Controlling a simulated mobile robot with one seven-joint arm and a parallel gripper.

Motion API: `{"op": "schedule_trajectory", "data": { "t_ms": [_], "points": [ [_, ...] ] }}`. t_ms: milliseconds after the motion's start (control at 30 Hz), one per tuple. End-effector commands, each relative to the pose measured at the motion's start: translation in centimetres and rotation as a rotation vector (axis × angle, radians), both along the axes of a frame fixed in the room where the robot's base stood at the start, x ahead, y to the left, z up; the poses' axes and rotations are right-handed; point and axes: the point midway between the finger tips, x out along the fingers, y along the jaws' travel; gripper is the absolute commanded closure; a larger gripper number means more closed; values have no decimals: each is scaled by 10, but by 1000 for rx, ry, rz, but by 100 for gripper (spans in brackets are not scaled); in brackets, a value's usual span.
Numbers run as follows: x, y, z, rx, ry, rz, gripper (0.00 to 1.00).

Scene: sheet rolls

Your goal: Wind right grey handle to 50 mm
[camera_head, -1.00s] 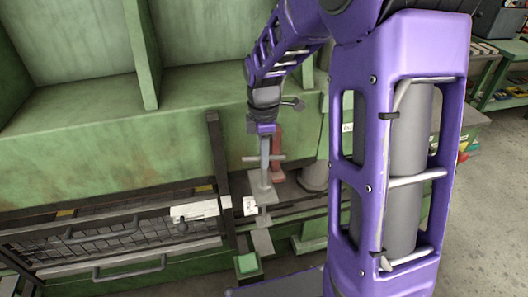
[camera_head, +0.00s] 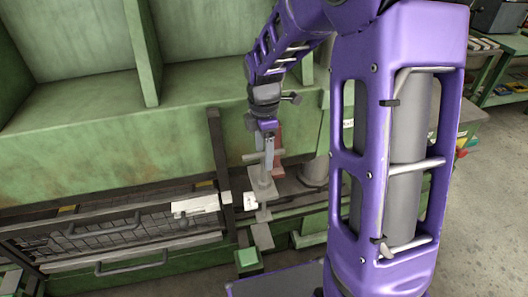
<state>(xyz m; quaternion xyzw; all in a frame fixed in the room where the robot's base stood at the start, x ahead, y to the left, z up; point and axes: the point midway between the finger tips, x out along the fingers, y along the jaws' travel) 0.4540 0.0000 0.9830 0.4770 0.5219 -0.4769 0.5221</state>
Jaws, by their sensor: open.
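The grey handle (camera_head: 252,157) is a T-shaped bar on a short upright post above a grey plate (camera_head: 263,190), in front of the green machine. My gripper (camera_head: 268,154) hangs from the purple arm and points down at the handle. It is open, with its fingers in front of or around the crossbar; I cannot tell if they touch it. The fingers hide the middle of the bar. A red part (camera_head: 279,158) stands just behind to the right. No readable millimetre scale shows.
The green machine wall (camera_head: 70,140) rises behind. A dark upright bar (camera_head: 220,155) stands left of the handle, beside a wire-mesh guard with rails (camera_head: 120,244). A grey cone-shaped part (camera_head: 315,172) is to the right. My purple arm covers much of the right side.

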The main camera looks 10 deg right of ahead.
Motion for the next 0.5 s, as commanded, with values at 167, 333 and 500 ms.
{"op": "schedule_trajectory", "data": {
  "t_ms": [167, 333, 500],
  "points": [
    [0, 0, 0, 0, 0, 0, 25],
    [0, 0, 4, 0, -1, 0, 25],
    [0, 0, 25, 0, -1, 0, 25]
  ]
}}
